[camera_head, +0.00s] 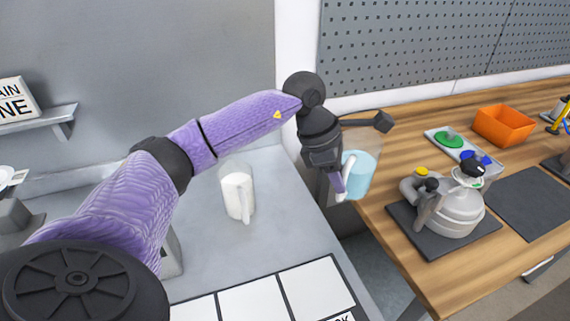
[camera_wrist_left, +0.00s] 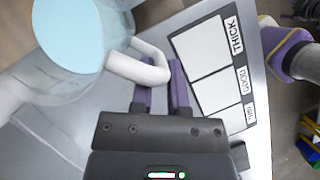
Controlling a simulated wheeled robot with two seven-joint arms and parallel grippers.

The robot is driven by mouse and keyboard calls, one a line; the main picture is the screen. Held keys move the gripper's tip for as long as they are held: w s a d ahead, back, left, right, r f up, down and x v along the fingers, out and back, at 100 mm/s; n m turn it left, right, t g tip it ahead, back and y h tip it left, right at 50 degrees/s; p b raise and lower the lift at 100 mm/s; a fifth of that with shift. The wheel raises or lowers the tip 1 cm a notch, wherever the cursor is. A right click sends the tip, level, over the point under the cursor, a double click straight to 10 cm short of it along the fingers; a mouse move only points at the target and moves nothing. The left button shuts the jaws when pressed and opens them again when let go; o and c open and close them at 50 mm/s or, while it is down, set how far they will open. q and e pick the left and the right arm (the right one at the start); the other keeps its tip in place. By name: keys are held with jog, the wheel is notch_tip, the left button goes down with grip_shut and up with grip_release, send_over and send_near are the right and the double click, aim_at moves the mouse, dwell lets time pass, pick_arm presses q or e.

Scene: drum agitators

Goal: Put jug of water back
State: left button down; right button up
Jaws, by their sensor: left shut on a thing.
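The jug of water (camera_head: 361,172), clear with light blue water and a white handle, hangs in my left gripper (camera_head: 338,186) in the head view. It is in the air near the gap between the grey bench and the wooden bench. In the left wrist view, the jug (camera_wrist_left: 72,35) fills the upper left and its white handle lies between the two purple fingers of my left gripper (camera_wrist_left: 160,82). The fingers are shut on the handle.
A second jug with white contents (camera_head: 237,192) stands on the grey bench (camera_head: 205,235). White labelled squares (camera_head: 318,287) lie at the bench front. On the wooden bench (camera_head: 400,120) are a drum-like vessel (camera_head: 455,211) on a dark mat, a tray (camera_head: 440,138) and an orange bin (camera_head: 503,125).

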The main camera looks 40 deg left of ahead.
pick_arm(q)
jog(key=w+a+r+n+t+y, duration=0.1)
jog(key=a+r+n+y, duration=0.15)
jog(key=n, duration=0.25)
jog(key=w+a+r+n+y+p, duration=0.1)
jog(key=a+n, duration=0.3)
jog(key=n, duration=0.1)
jog(key=w+a+r+n+t+y, duration=0.1)
jog(key=a+n+y, duration=0.15)
jog(key=n, duration=0.25)
jog(key=shift+h, duration=0.3)
notch_tip(320, 180, down, 16)
jog(key=b, duration=0.5)
jog(key=shift+w+f, duration=0.1)
jog(key=shift+f, duration=0.15)
jog(key=c, duration=0.6)
grip_release()
jog(key=shift+r, duration=0.1)
